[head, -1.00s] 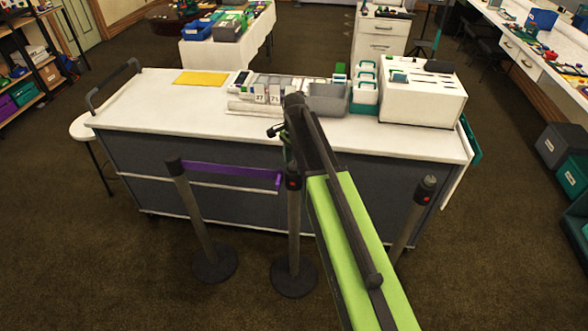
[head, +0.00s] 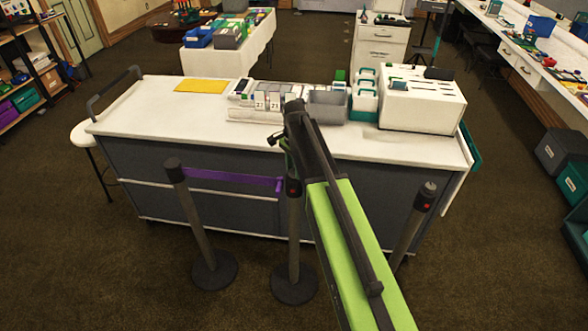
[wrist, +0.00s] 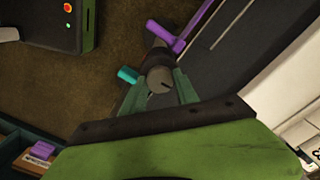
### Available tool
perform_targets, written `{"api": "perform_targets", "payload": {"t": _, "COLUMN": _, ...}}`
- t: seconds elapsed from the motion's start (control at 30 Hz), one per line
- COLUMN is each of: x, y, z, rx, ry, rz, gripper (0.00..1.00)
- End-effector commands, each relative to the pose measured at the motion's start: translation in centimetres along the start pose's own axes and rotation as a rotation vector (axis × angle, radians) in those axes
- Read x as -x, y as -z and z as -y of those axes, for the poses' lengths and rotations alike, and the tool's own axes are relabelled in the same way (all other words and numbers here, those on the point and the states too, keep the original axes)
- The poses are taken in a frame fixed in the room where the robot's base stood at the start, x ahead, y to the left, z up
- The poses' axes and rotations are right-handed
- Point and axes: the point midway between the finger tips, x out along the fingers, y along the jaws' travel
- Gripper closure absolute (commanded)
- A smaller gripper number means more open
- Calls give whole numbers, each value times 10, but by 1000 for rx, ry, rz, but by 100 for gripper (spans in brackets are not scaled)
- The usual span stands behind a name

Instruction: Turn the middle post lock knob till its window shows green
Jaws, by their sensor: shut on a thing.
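The middle post (head: 293,245) stands upright in front of the counter, with a purple belt (head: 235,177) running to it from the left post (head: 192,225). My gripper (wrist: 160,88) is shut on the knob (wrist: 159,79) at the middle post's top, one green finger on each side. A dark line shows on the knob's grey top in the wrist view. A teal piece (wrist: 127,75) sticks out left of the knob, and the purple belt end shows beyond it. My arm partly covers the post top in the head view. I cannot tell the window's colour.
The right post (head: 413,225) stands right of my arm, with a red spot near its top. The white-topped counter (head: 150,110) behind the posts carries a yellow sheet (head: 202,86), grey bin (head: 327,108) and white box (head: 422,108). Open carpet lies in front.

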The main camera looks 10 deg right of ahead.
Motion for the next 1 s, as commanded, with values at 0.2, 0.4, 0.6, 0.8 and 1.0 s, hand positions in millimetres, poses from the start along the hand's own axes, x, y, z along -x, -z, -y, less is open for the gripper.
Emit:
{"api": "perform_targets", "payload": {"t": 0.2, "x": 0, "y": 0, "z": 0, "rx": 137, "ry": 0, "rz": 0, "gripper": 100}}
{"api": "perform_targets", "payload": {"t": 0.4, "x": 0, "y": 0, "z": 0, "rx": 319, "ry": 0, "rz": 1, "gripper": 100}}
{"api": "perform_targets", "payload": {"t": 0.6, "x": 0, "y": 0, "z": 0, "rx": 510, "ry": 0, "rz": 1, "gripper": 100}}
{"api": "perform_targets", "payload": {"t": 0.8, "x": 0, "y": -1, "z": 0, "rx": 700, "ry": 0, "rz": 1, "gripper": 100}}
{"api": "perform_targets", "payload": {"t": 1.0, "x": 0, "y": -1, "z": 0, "rx": 890, "ry": 0, "rz": 1, "gripper": 100}}
